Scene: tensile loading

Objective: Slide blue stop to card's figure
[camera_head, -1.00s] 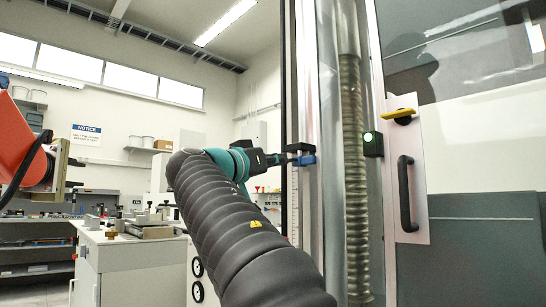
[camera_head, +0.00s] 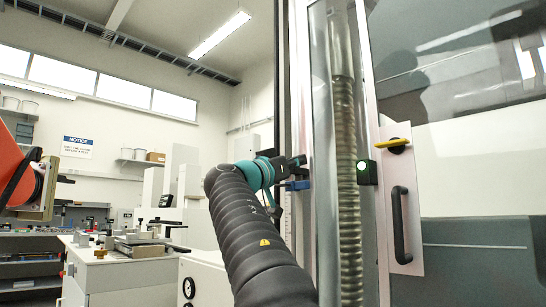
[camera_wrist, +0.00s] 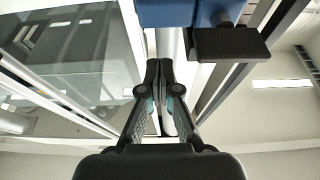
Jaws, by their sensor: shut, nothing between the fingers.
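The blue stop (camera_head: 298,185) sits on the narrow upright rail at the left of the machine frame. It also shows as a large blue block (camera_wrist: 178,13) at the top of the wrist view, with a black piece (camera_wrist: 230,44) beside it. My gripper (camera_head: 291,163) is shut and empty, just above and left of the blue stop. In the wrist view its fingertips (camera_wrist: 166,66) are together, below the blue block in the picture and apart from it. A pale scale strip (camera_head: 285,218) runs below the stop; its figures are too small to read. I see no readable card.
A ribbed screw column (camera_head: 347,180) stands right of the rail. A bench with fixtures (camera_head: 125,255) and an orange machine part (camera_head: 15,170) are at left.

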